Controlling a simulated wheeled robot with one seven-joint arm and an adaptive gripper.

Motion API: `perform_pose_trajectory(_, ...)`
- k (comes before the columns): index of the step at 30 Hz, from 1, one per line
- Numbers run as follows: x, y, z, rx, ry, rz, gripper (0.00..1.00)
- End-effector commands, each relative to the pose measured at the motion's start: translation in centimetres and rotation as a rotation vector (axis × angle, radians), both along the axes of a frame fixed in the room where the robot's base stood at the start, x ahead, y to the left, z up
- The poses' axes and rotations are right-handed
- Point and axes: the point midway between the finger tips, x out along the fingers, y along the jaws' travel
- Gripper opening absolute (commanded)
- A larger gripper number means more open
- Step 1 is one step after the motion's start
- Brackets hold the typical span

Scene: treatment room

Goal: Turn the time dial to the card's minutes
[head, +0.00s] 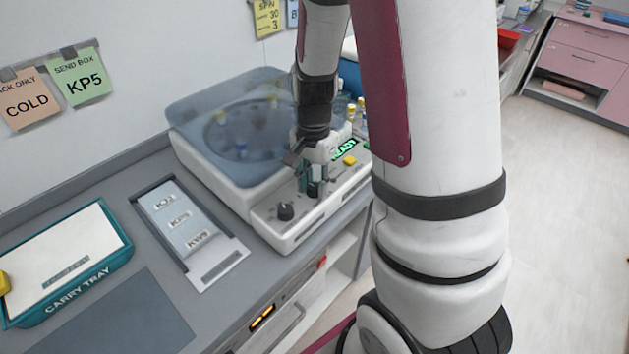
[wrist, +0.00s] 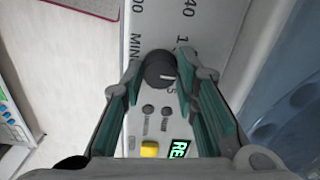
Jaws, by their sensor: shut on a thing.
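The time dial (wrist: 159,70) is a black round knob with a white pointer mark, on the white panel of the centrifuge (head: 232,190). Letters reading "MIN" and a "1" are printed near it in the wrist view. My gripper (wrist: 161,78) has its teal-padded fingers on either side of the dial, shut on it. In the head view my gripper (head: 314,186) points down at the panel and hides this dial. The yellow card (head: 267,18) on the wall reads "SPIN 30 3", its top partly cut off.
Another black knob (head: 285,211) sits left of my gripper. A yellow button (wrist: 149,149) and a green "READY" display (head: 345,149) are close by. The centrifuge's clear bluish lid (head: 225,115) lies behind. A label rack (head: 212,262) and a carry tray (head: 100,270) stand left.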

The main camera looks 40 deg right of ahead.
Motion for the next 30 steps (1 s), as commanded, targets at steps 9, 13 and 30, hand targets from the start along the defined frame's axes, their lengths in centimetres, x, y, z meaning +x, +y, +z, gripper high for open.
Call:
perform_pose_trajectory(9, 0.1, 0.0, 0.0, 0.000, -0.001, -0.004, 0.00)
perform_pose_trajectory(13, 0.1, 0.0, 0.0, 0.000, -0.001, -0.004, 0.34)
perform_pose_trajectory(30, 0.2, 0.0, 1.9, 0.000, -0.005, -0.004, 0.48)
